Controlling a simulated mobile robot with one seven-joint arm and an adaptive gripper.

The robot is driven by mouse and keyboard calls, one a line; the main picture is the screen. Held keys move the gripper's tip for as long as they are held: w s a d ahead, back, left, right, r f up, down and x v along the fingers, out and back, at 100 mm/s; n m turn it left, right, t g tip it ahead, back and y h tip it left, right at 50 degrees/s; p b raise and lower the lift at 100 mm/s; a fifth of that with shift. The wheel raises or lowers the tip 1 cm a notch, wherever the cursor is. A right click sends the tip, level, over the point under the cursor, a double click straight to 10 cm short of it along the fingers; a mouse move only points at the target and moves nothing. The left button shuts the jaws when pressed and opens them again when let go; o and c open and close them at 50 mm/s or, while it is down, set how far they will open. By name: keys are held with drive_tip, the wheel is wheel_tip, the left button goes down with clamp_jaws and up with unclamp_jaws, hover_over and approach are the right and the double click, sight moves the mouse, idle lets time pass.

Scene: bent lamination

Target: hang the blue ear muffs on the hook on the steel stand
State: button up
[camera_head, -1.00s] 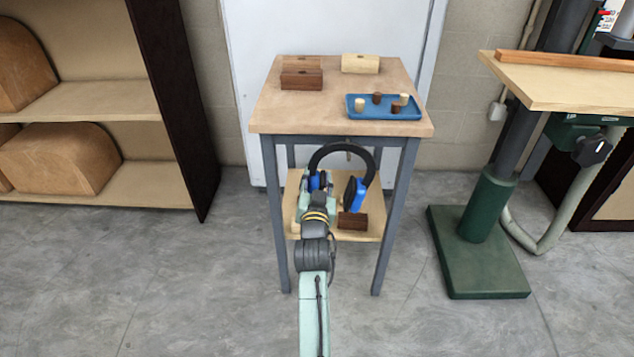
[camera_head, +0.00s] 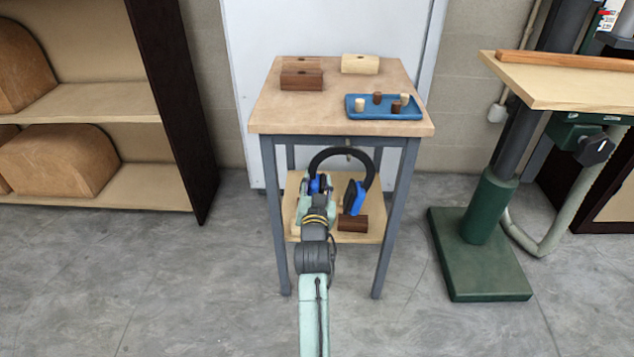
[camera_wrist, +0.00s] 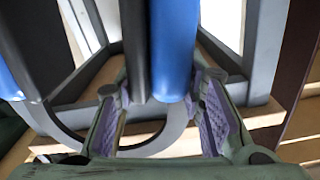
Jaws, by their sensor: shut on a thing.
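The blue ear muffs have a black headband (camera_head: 327,154) arching upward and two blue cups. The right cup (camera_head: 355,198) hangs free in the head view. My gripper (camera_head: 317,187) is shut on the left cup, which shows between the fingers (camera_wrist: 160,90) in the wrist view as a blue and black piece (camera_wrist: 173,50). The steel stand (camera_head: 396,200) has grey legs and a wooden top. A small hook (camera_head: 348,142) shows under its front top edge, close to the headband's top. I cannot tell whether the headband touches the hook.
A dark wooden block (camera_head: 352,223) sits on the stand's lower shelf (camera_head: 370,234). On top are wooden boxes (camera_head: 302,79) and a blue tray (camera_head: 365,114) with several small pegs. A shelf unit (camera_head: 185,110) stands left, and a green machine base (camera_head: 478,255) right.

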drive_tip(key=o, duration=1.4)
